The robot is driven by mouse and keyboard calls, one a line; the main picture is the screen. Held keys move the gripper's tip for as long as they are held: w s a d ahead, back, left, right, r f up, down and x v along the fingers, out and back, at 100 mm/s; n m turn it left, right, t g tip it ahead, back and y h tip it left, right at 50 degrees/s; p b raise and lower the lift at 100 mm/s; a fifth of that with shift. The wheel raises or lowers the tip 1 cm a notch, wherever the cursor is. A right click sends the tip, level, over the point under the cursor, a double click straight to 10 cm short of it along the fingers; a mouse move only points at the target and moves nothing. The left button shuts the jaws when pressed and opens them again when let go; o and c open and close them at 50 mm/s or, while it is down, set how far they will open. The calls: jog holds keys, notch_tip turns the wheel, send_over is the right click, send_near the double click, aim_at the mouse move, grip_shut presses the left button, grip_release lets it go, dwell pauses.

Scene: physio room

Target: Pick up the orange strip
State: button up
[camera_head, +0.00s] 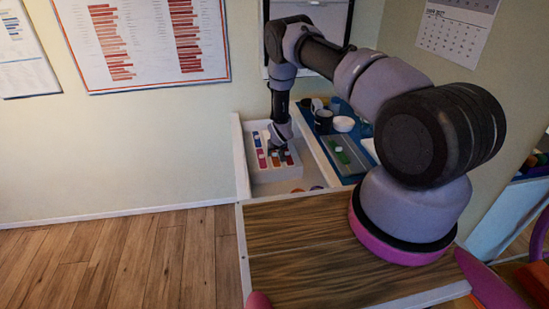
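A small rack of coloured strips stands in a white-walled compartment (260,175) at the back of the cart. An orange-red strip (262,160) shows at the rack's front left, with purple and dark red ones to its right and blue ones behind. A small orange item (297,190) lies near the compartment's front edge; I cannot tell what it is. My gripper (279,147) points down at the rack, over its right part. The fingertips are small and dark against the strips, so whether they are open, shut or touching a strip is unclear.
Right of the compartment, a blue tray (322,125) holds a dark cup (323,121), a white bowl (343,124) and a grey board (345,154) with a green item. A low white divider separates them. The wooden top (300,250) in front is clear.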

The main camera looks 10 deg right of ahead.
aim_at(275, 157)
grip_shut()
jog(key=shift+r, duration=0.1)
notch_tip(275, 157, up, 11)
dwell(0.4)
